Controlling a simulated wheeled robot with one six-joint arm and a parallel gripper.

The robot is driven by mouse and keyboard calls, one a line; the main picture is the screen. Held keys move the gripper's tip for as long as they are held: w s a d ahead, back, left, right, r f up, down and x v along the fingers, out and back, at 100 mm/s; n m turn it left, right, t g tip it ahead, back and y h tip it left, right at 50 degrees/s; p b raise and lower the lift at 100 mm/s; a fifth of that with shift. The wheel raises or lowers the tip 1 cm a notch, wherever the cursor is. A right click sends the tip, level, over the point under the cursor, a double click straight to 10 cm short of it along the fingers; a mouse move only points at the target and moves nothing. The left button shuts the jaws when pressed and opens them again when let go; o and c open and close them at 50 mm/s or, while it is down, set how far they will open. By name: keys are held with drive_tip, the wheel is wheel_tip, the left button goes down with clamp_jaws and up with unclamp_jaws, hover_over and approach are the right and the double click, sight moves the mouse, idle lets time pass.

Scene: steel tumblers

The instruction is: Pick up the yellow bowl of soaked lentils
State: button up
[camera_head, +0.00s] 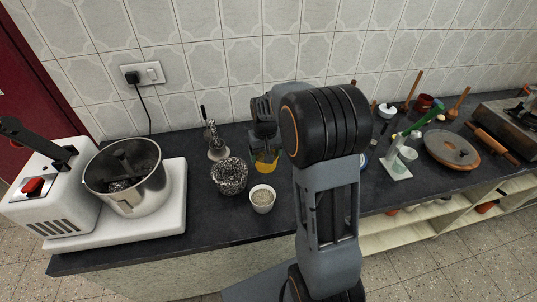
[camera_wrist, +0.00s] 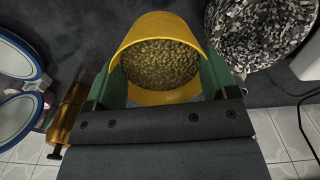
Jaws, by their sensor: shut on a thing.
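The yellow bowl (camera_wrist: 160,27) of lentils is large in the wrist view, with the greenish-brown lentils (camera_wrist: 160,64) inside it. My gripper (camera_wrist: 163,88) has its green fingers on either side of the bowl and is shut on it. In the head view the yellow bowl (camera_head: 264,165) shows below my gripper (camera_head: 264,150), partly hidden by the gripper and arm. I cannot tell whether its base touches the dark counter.
A speckled black-and-white bowl (camera_head: 230,175) stands close to the left, and a small white cup (camera_head: 262,200) in front. A steel mixer bowl (camera_head: 128,180) is farther left. A green-and-white tool (camera_head: 402,155) and a round board (camera_head: 452,149) are right. The tiled wall (camera_head: 225,60) is behind.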

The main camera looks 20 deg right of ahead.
drive_tip(key=s+a+r+b, duration=0.1)
drive_tip(key=s+a+r, duration=0.2)
drive_tip(key=s+a, duration=0.2)
drive_tip(key=shift+s+a+r, duration=0.15)
drive_tip(key=shift+a+r, duration=0.05)
idle(0.5)
drive_tip(key=shift+s+a, duration=0.1)
idle(0.9)
